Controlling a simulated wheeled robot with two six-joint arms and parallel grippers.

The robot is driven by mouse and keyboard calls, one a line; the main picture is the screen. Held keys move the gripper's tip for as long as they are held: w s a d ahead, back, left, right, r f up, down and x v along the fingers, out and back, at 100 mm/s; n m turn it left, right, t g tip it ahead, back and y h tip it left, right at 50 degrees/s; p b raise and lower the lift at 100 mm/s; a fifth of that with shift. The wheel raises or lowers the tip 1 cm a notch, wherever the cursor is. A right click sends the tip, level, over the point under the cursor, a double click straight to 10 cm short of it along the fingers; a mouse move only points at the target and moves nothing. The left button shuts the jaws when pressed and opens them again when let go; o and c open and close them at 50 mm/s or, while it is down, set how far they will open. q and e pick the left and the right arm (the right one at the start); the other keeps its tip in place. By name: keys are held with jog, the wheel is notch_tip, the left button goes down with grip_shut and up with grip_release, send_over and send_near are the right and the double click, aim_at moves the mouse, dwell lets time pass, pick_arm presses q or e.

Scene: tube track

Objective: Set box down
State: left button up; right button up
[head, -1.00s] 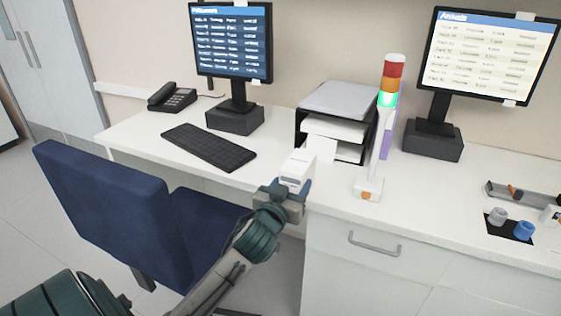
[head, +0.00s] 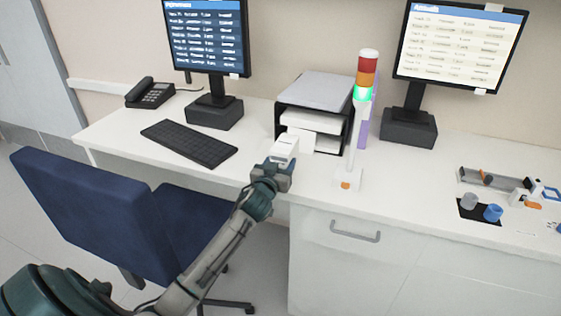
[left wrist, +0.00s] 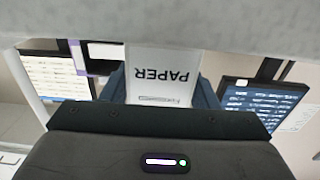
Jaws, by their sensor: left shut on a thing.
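A small white box (head: 284,148) is in my left gripper (head: 271,172), above the front part of the white desk (head: 258,158), just in front of the black paper tray. In the left wrist view, the box (left wrist: 163,75) shows the printed word "PAPER", upside down, between the two fingers. The left gripper is shut on it. Whether the box's underside touches the desk cannot be told. My right gripper is not in view.
A black paper tray (head: 312,112) stands behind the box. A signal light tower (head: 358,120) stands to its right, a keyboard (head: 189,143) to its left. Grey and blue caps (head: 492,212) lie farther right. A blue chair (head: 100,210) stands in front of the desk.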

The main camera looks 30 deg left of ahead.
pick_arm(q)
jog(key=o, duration=0.6)
jog(key=shift+f, duration=0.15)
jog(key=o, duration=0.4)
jog(key=shift+o, duration=0.2)
